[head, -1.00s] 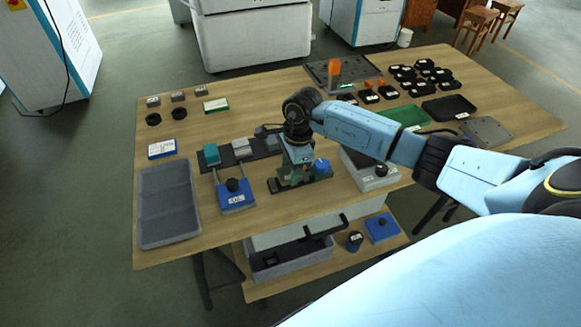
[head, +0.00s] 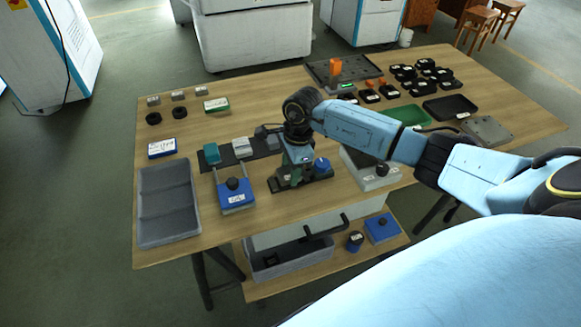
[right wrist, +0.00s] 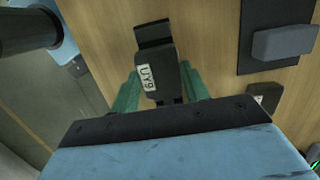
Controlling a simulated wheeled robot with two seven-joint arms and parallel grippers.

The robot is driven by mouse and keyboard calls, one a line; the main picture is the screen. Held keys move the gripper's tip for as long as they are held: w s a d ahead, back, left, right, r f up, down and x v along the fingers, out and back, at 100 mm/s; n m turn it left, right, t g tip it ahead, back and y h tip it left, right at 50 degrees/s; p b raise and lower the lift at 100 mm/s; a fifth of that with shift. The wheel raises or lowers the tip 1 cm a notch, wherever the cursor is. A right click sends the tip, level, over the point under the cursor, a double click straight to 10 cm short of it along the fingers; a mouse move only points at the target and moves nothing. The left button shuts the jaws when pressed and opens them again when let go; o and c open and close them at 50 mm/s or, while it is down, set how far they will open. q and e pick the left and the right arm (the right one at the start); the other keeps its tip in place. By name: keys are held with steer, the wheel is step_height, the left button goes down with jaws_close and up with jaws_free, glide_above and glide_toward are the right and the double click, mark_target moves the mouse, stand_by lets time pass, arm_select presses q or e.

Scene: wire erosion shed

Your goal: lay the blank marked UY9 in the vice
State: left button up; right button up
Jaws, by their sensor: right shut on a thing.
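The blank marked UY9 (right wrist: 147,78) is a dark block with a white label. In the right wrist view it stands between the teal fingers of my right gripper (right wrist: 160,95), which is shut on it. In the head view my right gripper (head: 294,172) is low over the table's front middle, and its fingertips are partly hidden by the arm. Wood shows around the blank in the wrist view; I cannot tell whether it touches anything below. I cannot surely tell which fixture is the vice. My left gripper is not in view.
A blue block with a black knob (head: 235,197) stands left of my gripper, with a dark strip (head: 226,152) carrying small blocks behind it. A grey tray (head: 167,205) lies at far left. A grey box (head: 363,172) stands close right. Black parts (head: 421,75) crowd the back right.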

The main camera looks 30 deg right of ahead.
steer(key=shift+f+b, duration=0.55)
steer(key=shift+f, duration=0.1)
stand_by(0.4)
steer(key=o, duration=1.8)
steer(key=shift+c, duration=0.2)
steer(key=shift+r+p, duration=2.45)
steer(key=shift+r, duration=1.1)
steer(key=shift+f, duration=0.1)
